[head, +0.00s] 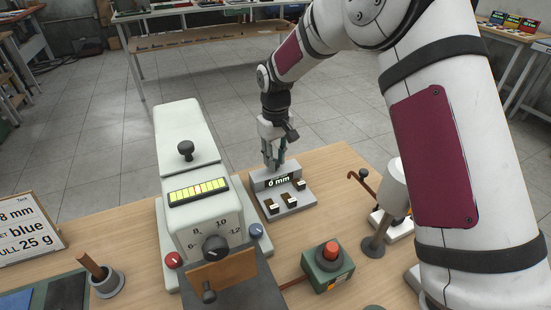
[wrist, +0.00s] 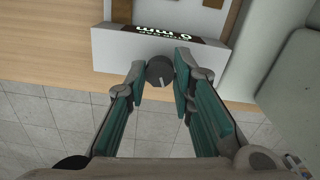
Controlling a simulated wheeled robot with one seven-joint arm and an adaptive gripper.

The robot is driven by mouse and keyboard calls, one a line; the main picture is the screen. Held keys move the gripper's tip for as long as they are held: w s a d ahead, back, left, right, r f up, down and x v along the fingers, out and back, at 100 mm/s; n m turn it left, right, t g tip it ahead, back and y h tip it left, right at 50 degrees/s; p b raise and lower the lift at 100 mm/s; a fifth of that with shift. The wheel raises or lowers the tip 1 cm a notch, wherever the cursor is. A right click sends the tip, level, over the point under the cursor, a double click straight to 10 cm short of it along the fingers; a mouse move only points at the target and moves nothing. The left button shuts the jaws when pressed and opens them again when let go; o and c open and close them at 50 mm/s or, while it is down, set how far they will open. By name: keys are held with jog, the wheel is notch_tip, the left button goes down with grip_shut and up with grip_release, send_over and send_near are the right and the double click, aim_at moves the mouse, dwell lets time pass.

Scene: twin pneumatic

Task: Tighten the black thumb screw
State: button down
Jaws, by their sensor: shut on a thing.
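The black thumb screw (wrist: 159,71) is a small dark round knob with a pale line on its face.
A white machine (head: 185,135) with a black top knob, a yellow scale and a dial stands left of the block. A green box (head: 328,268) with a red button stands in front. A white lamp-like part (head: 392,185) and brown hook (head: 362,180) stand to the right.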

jog(key=m, duration=0.4)
jog(key=shift+m, duration=0.4)
dwell(0.4)
jog(key=c, duration=1.4)
grip_release()
jog(key=shift+r, duration=0.1)
notch_tip(320, 180, up, 12)
